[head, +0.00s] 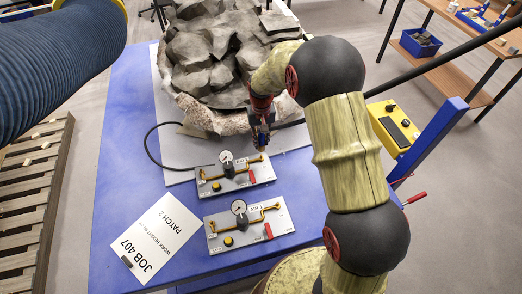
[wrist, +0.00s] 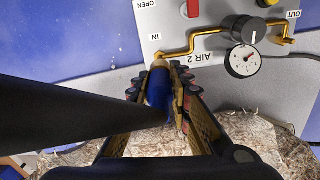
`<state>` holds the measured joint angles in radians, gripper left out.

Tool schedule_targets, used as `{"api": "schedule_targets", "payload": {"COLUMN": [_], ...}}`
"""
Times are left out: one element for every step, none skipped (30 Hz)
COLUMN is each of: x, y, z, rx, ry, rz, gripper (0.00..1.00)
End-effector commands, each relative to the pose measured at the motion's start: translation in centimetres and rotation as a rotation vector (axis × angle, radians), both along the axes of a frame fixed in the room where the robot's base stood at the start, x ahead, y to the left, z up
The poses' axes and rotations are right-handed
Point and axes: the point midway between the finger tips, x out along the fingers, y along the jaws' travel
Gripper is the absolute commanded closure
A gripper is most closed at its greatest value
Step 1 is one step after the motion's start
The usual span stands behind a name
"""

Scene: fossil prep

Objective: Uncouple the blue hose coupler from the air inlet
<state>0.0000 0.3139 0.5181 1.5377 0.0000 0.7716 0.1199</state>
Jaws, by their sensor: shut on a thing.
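The blue hose coupler (wrist: 158,88) is between my gripper's two fingers in the wrist view, with a brass-coloured end toward the panel. My gripper (wrist: 165,85) is shut on it. The air inlet (wrist: 176,56) is the brass pipe end beside the "IN" label on the AIR 2 panel (wrist: 215,22). The coupler's end lines up with the inlet and appears to meet it; I cannot tell whether it is seated. In the head view my gripper (head: 262,138) is at the far edge of the upper panel (head: 210,187), largely hiding the coupler.
A similar second panel (head: 275,243) lies nearer on the blue table (head: 125,165). A rock-covered fossil block (head: 205,65) stands behind. A thick dark bar or hose (wrist: 70,115) crosses the wrist view's left side. A JOB 407 sheet (head: 155,235) lies at left.

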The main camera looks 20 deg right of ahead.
Motion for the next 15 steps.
{"api": "schedule_targets", "payload": {"x": [0.00,0.00,0.00,0.00,0.00,0.00,0.00,0.00,0.00,0.00,0.01,0.01,0.01,0.02,0.03], "y": [0.00,0.00,0.00,0.00,0.00,0.00,0.00,0.00,0.00,0.00,0.00,0.00,0.00,0.00,0.00], "z": [-0.02,-0.03,-0.03,-0.03,-0.03,-0.03,-0.03,-0.03,-0.03,-0.01,0.02,0.13,0.25,0.41,0.68], "rx": [0.000,0.000,0.000,0.000,0.000,0.000,0.000,0.000,0.000,0.000,0.000,0.000,0.000,0.000,0.000], "ry": [0.000,0.000,0.000,0.000,0.000,0.000,0.000,0.000,0.000,0.000,0.000,0.000,0.000,-0.001,-0.001], "rz": [0.000,0.000,0.000,0.000,0.000,0.000,0.000,0.000,0.000,0.000,0.000,0.000,0.000,0.000,0.000], "gripper": [1.00,1.00,1.00,1.00,1.00,1.00,1.00,1.00,1.00,1.00,1.00,1.00,1.00,1.00,1.00]}}
